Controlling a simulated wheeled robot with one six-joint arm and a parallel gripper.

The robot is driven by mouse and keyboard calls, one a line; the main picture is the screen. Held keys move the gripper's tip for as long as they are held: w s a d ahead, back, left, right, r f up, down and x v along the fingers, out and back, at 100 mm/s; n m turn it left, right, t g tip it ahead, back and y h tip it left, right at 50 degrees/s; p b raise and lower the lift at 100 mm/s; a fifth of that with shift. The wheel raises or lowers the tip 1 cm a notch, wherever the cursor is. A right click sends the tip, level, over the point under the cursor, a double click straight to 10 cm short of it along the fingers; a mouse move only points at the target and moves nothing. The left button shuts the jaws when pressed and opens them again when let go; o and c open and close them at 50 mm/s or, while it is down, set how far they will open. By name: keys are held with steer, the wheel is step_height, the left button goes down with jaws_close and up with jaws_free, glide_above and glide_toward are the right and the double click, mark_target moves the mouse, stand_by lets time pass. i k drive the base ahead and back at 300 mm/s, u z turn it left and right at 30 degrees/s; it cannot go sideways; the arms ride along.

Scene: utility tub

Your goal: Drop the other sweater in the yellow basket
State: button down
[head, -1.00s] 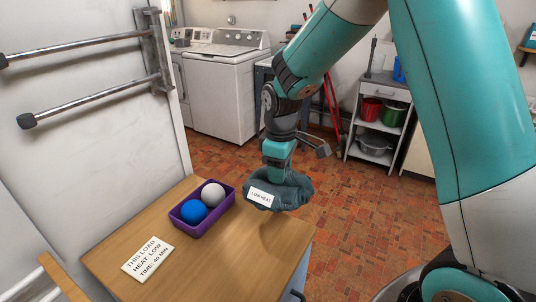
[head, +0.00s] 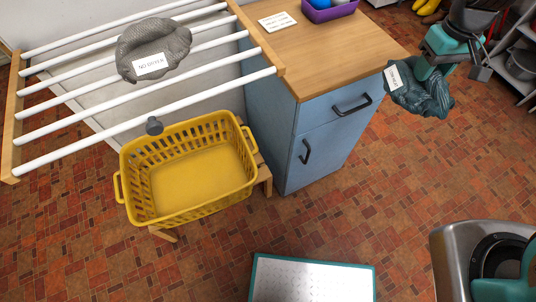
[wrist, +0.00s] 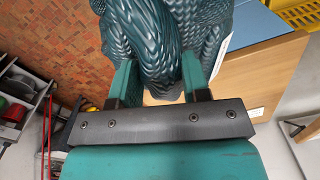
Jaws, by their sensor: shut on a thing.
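My gripper (head: 424,72) is shut on a dark teal knitted sweater (head: 428,97), which hangs bunched beyond the right edge of the wooden cabinet top. A white label is on the sweater's left side. In the wrist view the sweater (wrist: 165,40) sits between the two fingers of my gripper (wrist: 158,82). A grey sweater (head: 165,42) with a "NO DRYER" label lies on the white bars of a drying rack. The yellow basket (head: 190,215) stands below and right of the rack, open at the top and empty. Its yellow side also shows in the wrist view (wrist: 298,15).
A blue cabinet (head: 318,130) with a wooden top stands between the basket and my gripper. A purple tray (head: 330,12) and a white card (head: 278,21) are on it. The drying rack's wooden rail (head: 258,38) reaches over the cabinet's left side. A white panel (head: 312,280) lies in front.

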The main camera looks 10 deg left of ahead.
mark_target(203, 180)
steer(key=k, duration=0.7)
steer(key=z, duration=1.95)
steer(key=i, duration=0.75)
steer(key=u, duration=3.6)
